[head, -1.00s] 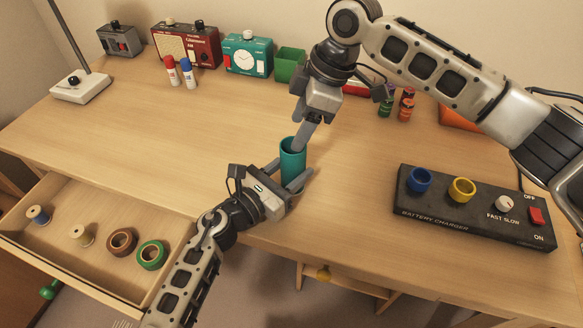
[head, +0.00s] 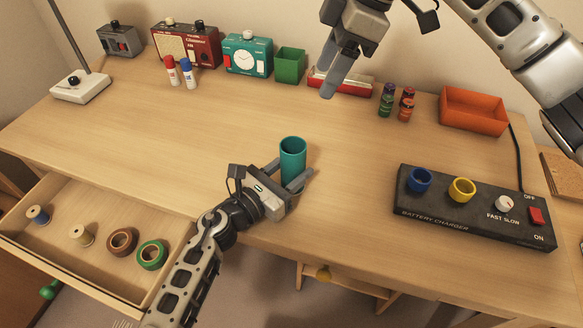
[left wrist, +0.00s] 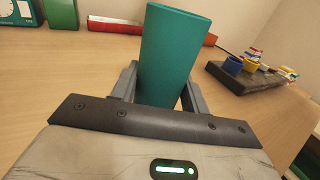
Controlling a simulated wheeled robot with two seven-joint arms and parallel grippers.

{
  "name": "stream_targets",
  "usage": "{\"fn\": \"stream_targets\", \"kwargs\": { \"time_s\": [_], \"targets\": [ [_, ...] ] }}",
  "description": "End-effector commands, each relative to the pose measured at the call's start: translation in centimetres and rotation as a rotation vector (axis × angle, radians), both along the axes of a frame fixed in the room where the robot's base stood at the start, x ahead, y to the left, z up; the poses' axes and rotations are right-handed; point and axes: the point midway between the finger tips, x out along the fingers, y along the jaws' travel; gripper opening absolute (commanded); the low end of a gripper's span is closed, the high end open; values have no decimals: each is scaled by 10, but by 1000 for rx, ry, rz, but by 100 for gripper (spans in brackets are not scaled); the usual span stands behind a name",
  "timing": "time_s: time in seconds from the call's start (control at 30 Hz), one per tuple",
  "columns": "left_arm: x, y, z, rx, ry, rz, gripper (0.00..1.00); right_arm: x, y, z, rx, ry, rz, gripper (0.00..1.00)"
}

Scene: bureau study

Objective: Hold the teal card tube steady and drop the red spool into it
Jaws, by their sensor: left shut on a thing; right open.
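The teal card tube (head: 292,163) stands upright on the desk near its front edge. My left gripper (head: 291,176) is shut on the lower part of the tube, one finger on each side. The tube (left wrist: 168,58) also rises between the left fingers in the left wrist view. My right gripper (head: 338,78) is open with nothing seen between its fingers, up and behind the tube, apart from it. I see no red spool in either view. The bottom of the tube's inside is hidden from both cameras.
A battery charger (head: 470,222) stands right of the tube. An open drawer (head: 75,267) at front left holds a blue spool, a cream spool and two tape rolls. Several small batteries (head: 396,106) and an orange tray (head: 473,111) stand at back right. The desk's middle left is clear.

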Motion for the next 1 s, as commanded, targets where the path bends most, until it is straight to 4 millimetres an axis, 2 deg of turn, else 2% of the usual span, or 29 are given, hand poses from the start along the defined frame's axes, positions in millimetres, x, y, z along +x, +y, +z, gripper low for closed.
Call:
{"fn": "stream_targets", "kwargs": {
  "time_s": [0.03, 0.1, 0.47, 0.57, 1.0],
  "targets": [
    [0, 0, 0, 0, 0, 0, 54, 0, 0, 0, 0, 0, 0, 57],
    [0, 0, 0, 0, 0, 0, 71, 0, 0, 0, 0, 0, 0, 57],
    [-4, 4, -1, 1, 1, 1, 71, 0, 0, -1, 0, 0, 0, 57],
    [-14, 13, -1, 3, 2, 1, 71, 0, 0, -1, 0, 0, 0, 57],
    [-77, 71, -1, 1, 3, 0, 71, 0, 0, -1, 0, 0, 0, 57]
  ]
}}
